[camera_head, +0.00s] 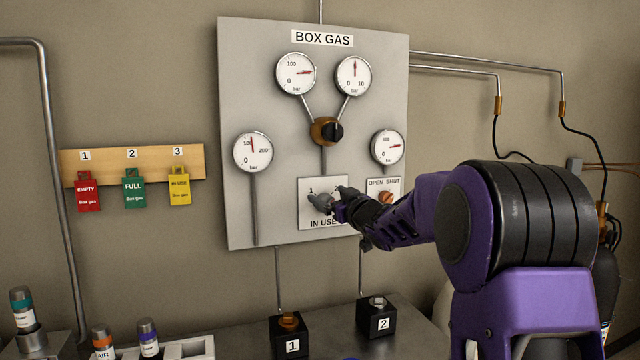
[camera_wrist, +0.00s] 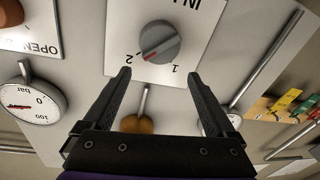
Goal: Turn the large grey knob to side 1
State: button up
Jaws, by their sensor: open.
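The large grey knob (camera_wrist: 160,42) sits on a white plate (camera_wrist: 118,25) marked 1, 2 and IN USE, which looks upside down in the wrist view. Its red mark lies at the edge toward the 2. In the head view the knob (camera_head: 320,203) is partly hidden by my gripper (camera_head: 340,200). In the wrist view my gripper (camera_wrist: 159,74) is open and empty, its two fingertips apart and just short of the knob, one toward each side of it. Whether a fingertip touches the plate cannot be told.
The OPEN/SHUT plate with an orange knob (camera_head: 385,197) is close beside my wrist. Gauges (camera_head: 253,152) and an orange and black valve (camera_head: 325,131) are on the same panel (camera_head: 232,70). Hanging tags (camera_head: 134,192) are at left. Black blocks (camera_head: 290,338) stand below.

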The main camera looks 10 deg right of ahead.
jog(key=f, duration=0.1)
jog(key=w+f, duration=0.2)
jog(key=shift+d+f, duration=0.1)
jog(key=shift+d, duration=0.15)
jog(key=shift+s+r, duration=0.25)
jog(key=shift+s, duration=0.1)
jog(key=shift+c, duration=0.9)
jog(key=shift+f, duration=0.15)
jog(key=c, duration=1.2)
jog(key=shift+f, duration=0.1)
